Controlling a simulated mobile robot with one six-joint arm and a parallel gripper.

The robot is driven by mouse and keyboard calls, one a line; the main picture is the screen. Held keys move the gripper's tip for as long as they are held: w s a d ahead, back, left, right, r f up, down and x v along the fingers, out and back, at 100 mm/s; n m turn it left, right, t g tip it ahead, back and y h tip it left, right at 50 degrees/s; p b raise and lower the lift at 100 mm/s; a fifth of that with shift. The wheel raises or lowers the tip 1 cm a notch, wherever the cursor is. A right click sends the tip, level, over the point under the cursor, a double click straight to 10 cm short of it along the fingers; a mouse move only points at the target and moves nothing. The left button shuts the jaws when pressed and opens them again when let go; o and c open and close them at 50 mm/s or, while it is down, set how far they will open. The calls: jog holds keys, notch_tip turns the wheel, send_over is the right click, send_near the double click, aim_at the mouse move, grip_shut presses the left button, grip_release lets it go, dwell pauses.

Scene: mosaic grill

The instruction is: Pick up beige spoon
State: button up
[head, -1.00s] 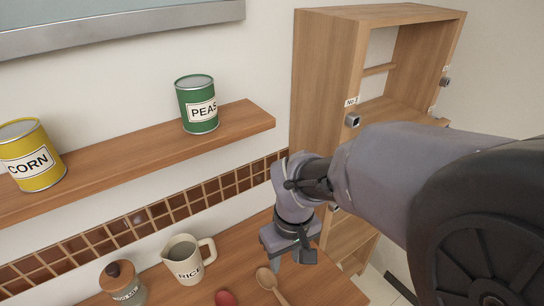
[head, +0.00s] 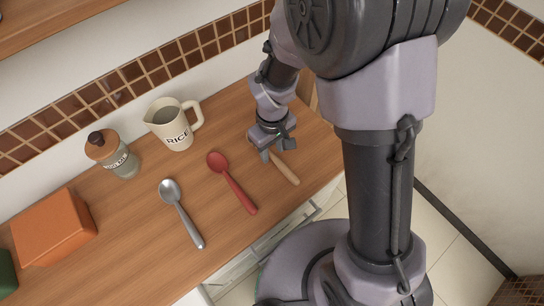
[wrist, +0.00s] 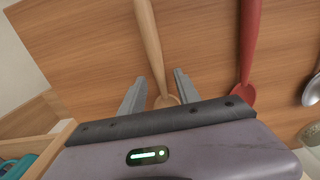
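The beige spoon (head: 284,167) lies on the wooden counter, its handle pointing to the lower right in the head view. Its bowl end is hidden there by my gripper (head: 271,146). In the wrist view the beige spoon (wrist: 150,45) runs between the two open fingers of my gripper (wrist: 159,88), with part of its bowl showing near the gripper body. The fingers stand apart on either side of the spoon, with gaps. I cannot tell how far the fingertips are above the counter.
A red spoon (head: 232,182) lies left of the beige one, then a silver spoon (head: 182,214). Behind stand a RICE pitcher (head: 170,126) and a lidded jar (head: 121,161). An orange box (head: 54,226) is at the left. The counter's front edge is close to the handles.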

jog(key=shift+f, duration=0.65)
jog(key=shift+r, duration=0.15)
jog(key=shift+c, duration=0.5)
grip_shut()
